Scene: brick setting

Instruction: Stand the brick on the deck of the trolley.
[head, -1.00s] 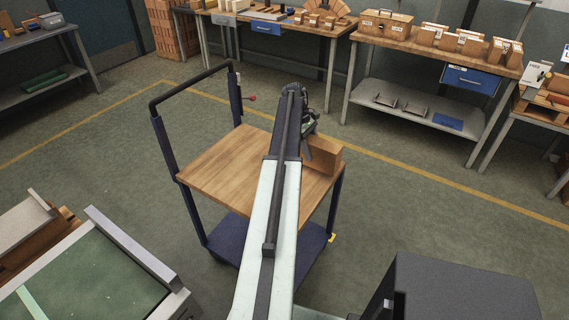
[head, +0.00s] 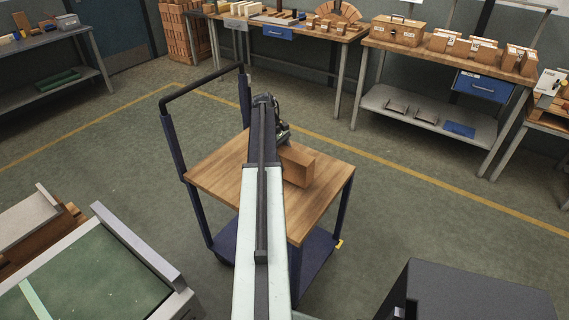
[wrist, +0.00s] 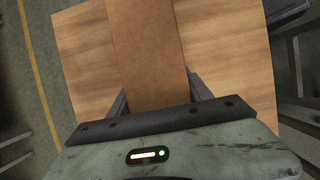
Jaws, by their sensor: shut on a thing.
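The brick (head: 298,168) is a plain brown block over the middle of the trolley's wooden deck (head: 325,185). In the wrist view the brick (wrist: 148,50) runs away from my gripper (wrist: 158,98), with the deck (wrist: 225,55) behind it on both sides. My gripper (head: 282,140) is shut on the brick; in the head view my arm hides part of it. I cannot tell whether the brick's underside touches the deck or hangs just above it. The trolley has a dark push handle (head: 200,85) at its left end and a lower shelf (head: 315,250).
Workbenches with bricks and a wooden toolbox (head: 397,30) stand along the back. A green-topped table (head: 85,275) is at the front left and a dark box (head: 480,290) at the front right. Open floor (head: 420,225) lies right of the trolley.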

